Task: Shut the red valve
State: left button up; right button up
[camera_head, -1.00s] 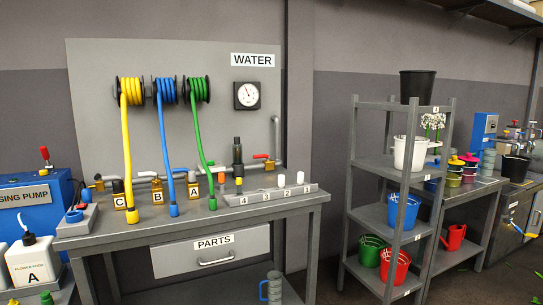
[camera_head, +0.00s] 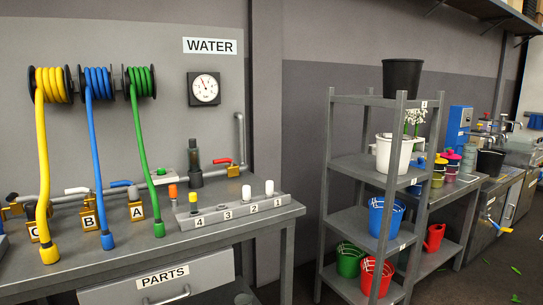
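The red valve has a red lever handle (camera_head: 222,161) on a brass body (camera_head: 233,171). It sits at the right end of the grey pipe run at the back of the water bench, below the round gauge (camera_head: 204,89). The handle points left, lying roughly along the pipe. A dark upright cylinder (camera_head: 195,160) stands just left of it. Neither of my grippers shows in the head view.
The water bench (camera_head: 255,219) carries yellow, blue and green hoses hanging from reels and a numbered block (camera_head: 232,211) in front of the valve. A grey shelf (camera_head: 363,168) with buckets stands to the right. Bare floor shows between bench and shelf.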

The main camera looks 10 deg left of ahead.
aim_at(226, 161)
jog(key=u, duration=0.15)
jog(key=i, duration=1.25)
jog(key=u, duration=4.05)
jog(key=k, duration=1.35)
jog(key=z, duration=0.1)
